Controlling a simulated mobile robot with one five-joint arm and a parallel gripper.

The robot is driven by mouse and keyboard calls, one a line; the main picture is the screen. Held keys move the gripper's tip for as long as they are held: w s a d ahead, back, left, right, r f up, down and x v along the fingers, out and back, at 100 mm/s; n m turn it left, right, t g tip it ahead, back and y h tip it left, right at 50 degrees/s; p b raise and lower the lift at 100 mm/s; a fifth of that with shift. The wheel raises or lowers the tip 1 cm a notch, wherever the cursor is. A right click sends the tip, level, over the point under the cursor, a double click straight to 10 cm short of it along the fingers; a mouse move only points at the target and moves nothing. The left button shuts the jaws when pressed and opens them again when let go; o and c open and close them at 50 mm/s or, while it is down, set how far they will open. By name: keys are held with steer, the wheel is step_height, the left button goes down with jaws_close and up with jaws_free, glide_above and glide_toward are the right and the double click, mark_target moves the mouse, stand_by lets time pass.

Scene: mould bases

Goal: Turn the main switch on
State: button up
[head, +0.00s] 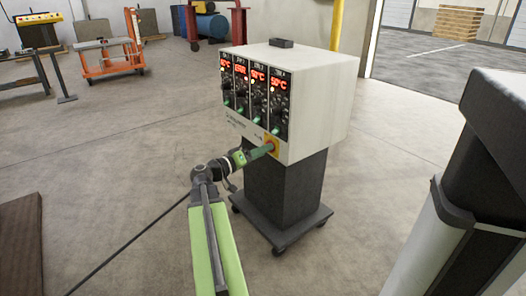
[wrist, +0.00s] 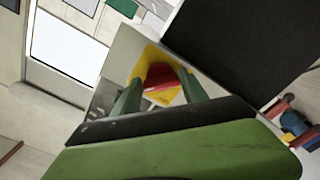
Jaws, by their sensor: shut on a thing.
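The control box (head: 315,103) is a cream cabinet on a dark wheeled pedestal. Its front has several modules with red temperature displays. The main switch (wrist: 160,77) is a red knob on a yellow plate (wrist: 181,97) in the wrist view. In the head view the yellow plate (head: 274,143) shows at the lower right of the box's front, and my gripper hides most of the knob. My gripper (head: 269,149) reaches the switch from the left. In the wrist view its green fingers (wrist: 160,88) stand on both sides of the red knob, shut on it. The knob looks tilted in this rolled view.
The pedestal's wheeled base (head: 283,226) stands on the concrete floor. A small dark block (head: 282,43) lies on top of the box. The floor left of the box is mostly clear.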

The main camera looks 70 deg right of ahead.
steer(key=shift+s, duration=0.2)
steer(key=o, duration=1.4)
steer(key=shift+w, duration=0.1)
steer(key=v, duration=1.7)
steer(key=shift+a, duration=0.25)
